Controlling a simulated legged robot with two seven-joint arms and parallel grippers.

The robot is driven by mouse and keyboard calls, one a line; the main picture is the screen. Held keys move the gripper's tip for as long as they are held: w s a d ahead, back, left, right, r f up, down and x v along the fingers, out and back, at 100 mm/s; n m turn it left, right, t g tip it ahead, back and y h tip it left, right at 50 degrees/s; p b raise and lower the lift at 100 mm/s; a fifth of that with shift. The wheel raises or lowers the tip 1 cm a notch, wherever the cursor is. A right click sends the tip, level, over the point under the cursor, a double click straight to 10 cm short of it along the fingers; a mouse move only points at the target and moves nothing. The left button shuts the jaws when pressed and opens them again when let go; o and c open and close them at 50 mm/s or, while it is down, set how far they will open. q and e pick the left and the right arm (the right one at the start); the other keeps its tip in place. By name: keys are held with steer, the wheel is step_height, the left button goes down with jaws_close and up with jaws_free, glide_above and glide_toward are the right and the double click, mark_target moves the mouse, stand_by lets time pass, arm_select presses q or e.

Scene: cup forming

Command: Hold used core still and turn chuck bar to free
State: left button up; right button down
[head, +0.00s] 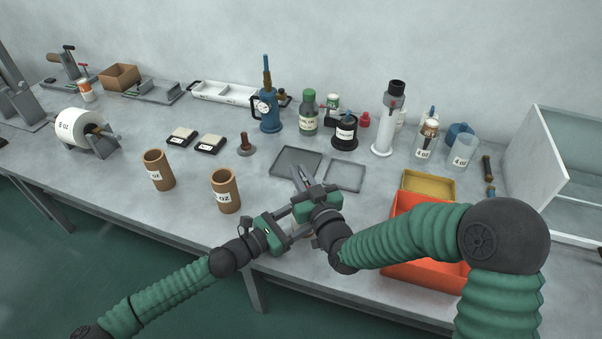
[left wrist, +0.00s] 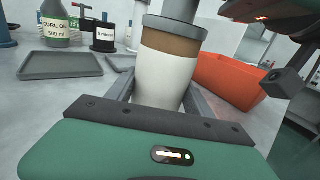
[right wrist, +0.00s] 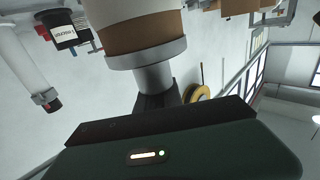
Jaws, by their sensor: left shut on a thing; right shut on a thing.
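The used core (left wrist: 165,78), a brown tube with a white band, stands upright between the two grey fingers of my left gripper (head: 291,218), which is shut on it. A grey chuck flange (left wrist: 178,26) with a thick grey shaft caps its upper end. In the right wrist view the core (right wrist: 140,32) appears inverted, with the flange (right wrist: 146,54) and shaft (right wrist: 154,78). My right gripper (head: 305,178) is at the chuck and shut on the chuck bar, a dark part (right wrist: 157,102) mostly hidden by the gripper. In the head view my grippers hide most of the core.
An orange bin (head: 405,273) stands close to the right, with a yellow tray (head: 428,185) behind it. Two grey trays (head: 297,162) (head: 345,175) lie just beyond my grippers. Two brown cores (head: 158,170) (head: 225,191) stand to the left. The bench's front edge is near.

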steer(key=c, duration=1.5)
jaws_free()
steer(key=v, duration=1.2)
steer(key=shift+a+f, duration=0.1)
arm_select(q)
steer(key=o, duration=1.5)
steer(key=shift+o, duration=0.2)
